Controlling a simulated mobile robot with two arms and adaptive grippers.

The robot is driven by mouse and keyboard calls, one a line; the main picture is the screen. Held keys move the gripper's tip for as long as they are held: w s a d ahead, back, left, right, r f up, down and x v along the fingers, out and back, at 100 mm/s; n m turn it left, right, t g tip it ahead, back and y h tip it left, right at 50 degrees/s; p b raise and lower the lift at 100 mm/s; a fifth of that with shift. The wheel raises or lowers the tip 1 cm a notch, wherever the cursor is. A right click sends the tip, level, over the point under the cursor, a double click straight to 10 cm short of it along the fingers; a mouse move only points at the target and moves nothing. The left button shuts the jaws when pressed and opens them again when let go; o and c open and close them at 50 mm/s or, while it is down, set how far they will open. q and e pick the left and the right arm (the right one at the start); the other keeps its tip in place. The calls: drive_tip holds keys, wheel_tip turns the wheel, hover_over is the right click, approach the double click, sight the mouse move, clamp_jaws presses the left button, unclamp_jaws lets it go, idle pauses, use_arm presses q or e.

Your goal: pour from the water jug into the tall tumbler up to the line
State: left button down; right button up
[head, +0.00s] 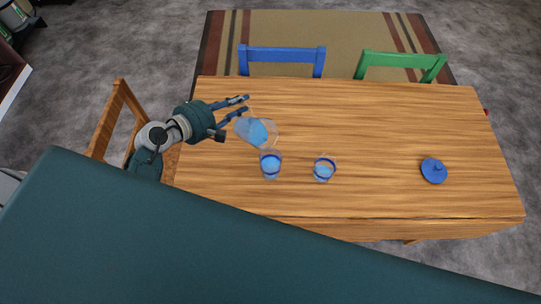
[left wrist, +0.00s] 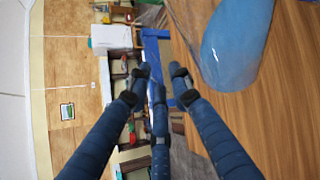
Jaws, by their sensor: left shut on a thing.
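The clear water jug (head: 262,131) with blue water is tilted above the table, at the left of the tall tumbler. It also shows at the top right of the left wrist view (left wrist: 235,45). My left gripper (head: 246,104) is shut on the jug; the exact grip on its handle is hard to make out. In the left wrist view the fingers (left wrist: 160,80) come close together. The tall tumbler (head: 270,166) stands upright just below the jug's lower end, with blue water and a dark blue band. I cannot tell the water level against the line. My right gripper is out of view.
A shorter glass (head: 324,169) with blue water stands right of the tumbler. Blue (head: 282,53) and green (head: 402,59) chairs stand behind, a wooden chair (head: 111,112) at left. The table's right half is mostly clear.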

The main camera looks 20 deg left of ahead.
use_arm(q)
drive_tip(key=shift+s+d+r+m+y, duration=0.2)
drive_tip(key=shift+d+r+m+y, duration=0.1)
drive_tip(key=shift+r+m, duration=0.1)
idle(1.4)
drive_tip(key=shift+s+d+r+t, duration=0.1)
drive_tip(key=shift+d+r+t, duration=0.05)
drive_tip(key=shift+r+t, duration=0.2)
idle(1.0)
